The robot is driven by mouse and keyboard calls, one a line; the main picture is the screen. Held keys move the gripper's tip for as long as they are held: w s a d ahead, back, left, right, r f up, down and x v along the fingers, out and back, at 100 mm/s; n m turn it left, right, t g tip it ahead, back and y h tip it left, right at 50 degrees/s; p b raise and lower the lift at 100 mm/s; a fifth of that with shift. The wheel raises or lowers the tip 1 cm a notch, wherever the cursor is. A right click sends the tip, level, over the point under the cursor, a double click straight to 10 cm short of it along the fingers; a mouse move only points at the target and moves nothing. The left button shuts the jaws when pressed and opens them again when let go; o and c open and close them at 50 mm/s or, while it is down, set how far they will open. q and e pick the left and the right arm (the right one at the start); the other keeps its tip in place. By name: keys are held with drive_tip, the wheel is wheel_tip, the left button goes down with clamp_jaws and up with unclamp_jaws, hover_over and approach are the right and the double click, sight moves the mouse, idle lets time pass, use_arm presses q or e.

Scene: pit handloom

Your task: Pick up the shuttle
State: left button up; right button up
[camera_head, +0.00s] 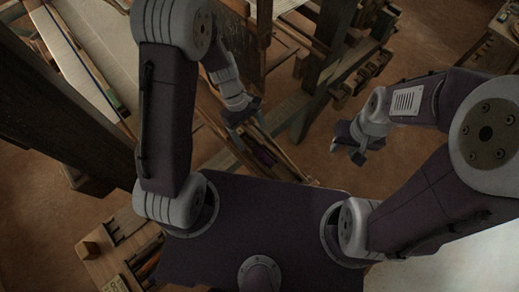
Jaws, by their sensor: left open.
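My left gripper (244,117) is open and points down over a long narrow wooden trough at the loom's near side. A small dark, purplish elongated thing (263,157) lies in the trough, just below and to the right of the gripper. It may be the shuttle, but it is too dim and small to be sure. The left gripper looks empty and apart from it. My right gripper (349,150) hangs over bare floor to the right of the trough. I cannot tell whether its fingers are open or shut.
The loom's dark wooden posts (318,75) and beams stand behind and around the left gripper. Pale cloth or warp (95,50) stretches at the upper left. A wooden tray (100,262) with tools is at the lower left. Brown floor (420,45) is clear at the upper right.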

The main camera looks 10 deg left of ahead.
sight(254, 147)
use_arm(q)
drive_tip(key=x, duration=0.3)
drive_tip(key=shift+s, duration=0.15)
drive_tip(key=shift+s+f, duration=0.15)
drive_tip(key=shift+s, duration=0.35)
drive_tip(key=shift+w, duration=0.35)
drive_tip(key=c, duration=1.4)
clamp_jaws()
drive_tip(key=shift+s, duration=0.15)
